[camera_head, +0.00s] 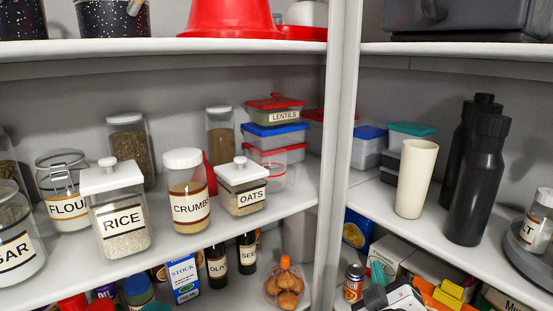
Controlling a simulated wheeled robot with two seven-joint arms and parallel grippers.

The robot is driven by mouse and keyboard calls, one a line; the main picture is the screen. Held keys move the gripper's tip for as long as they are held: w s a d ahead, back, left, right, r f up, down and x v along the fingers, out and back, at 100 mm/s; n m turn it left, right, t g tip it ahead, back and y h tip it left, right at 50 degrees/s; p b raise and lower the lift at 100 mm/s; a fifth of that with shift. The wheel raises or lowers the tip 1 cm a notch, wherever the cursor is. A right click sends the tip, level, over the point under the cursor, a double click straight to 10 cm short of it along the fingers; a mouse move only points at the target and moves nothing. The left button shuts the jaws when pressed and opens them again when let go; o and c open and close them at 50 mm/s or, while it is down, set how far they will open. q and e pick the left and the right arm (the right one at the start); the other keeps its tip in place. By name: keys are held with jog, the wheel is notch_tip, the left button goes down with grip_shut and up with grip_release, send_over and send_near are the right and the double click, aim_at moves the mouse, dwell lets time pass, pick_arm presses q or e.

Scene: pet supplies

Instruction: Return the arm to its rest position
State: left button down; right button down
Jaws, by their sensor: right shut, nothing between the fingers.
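My right gripper (384,294) shows only in small part at the bottom edge of the head view, right of the shelf post. It is shut with nothing held, in front of the boxes and small items on the lower right shelf. Most of my right arm is out of the picture. My left gripper is not in view.
White shelves with a white corner post (340,130) surround the space. The middle shelf holds a rice jar (121,215), an oats jar (243,190), a cream cup (415,180) and black bottles (477,185). A bag of onions (284,282) sits below.

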jog(key=s+d+f+m+g, duration=0.1)
jog(key=s+f+m+g, duration=0.1)
jog(key=s+f+g, duration=0.35)
jog(key=s+d+f+m+g, duration=0.1)
jog(key=s+f+g, duration=0.1)
jog(key=s+f, duration=0.65)
jog(key=s+f+m+g+y, duration=0.25)
jog(key=s+f+g, duration=0.45)
jog(key=s+f, duration=0.65)
notch_tip(320, 180, down, 26)
jog(key=s+g+b, duration=0.1)
jog(key=b, duration=0.1)
jog(key=s+d+f+g, duration=0.1)
jog(key=s+d+f, duration=0.1)
jog(key=s+f, duration=1.4)
jog(key=shift+s+f+b, duration=0.3)
jog(key=shift+f+b, duration=0.05)
jog(key=shift+f, duration=0.2)
jog(key=shift+n+g, duration=0.25)
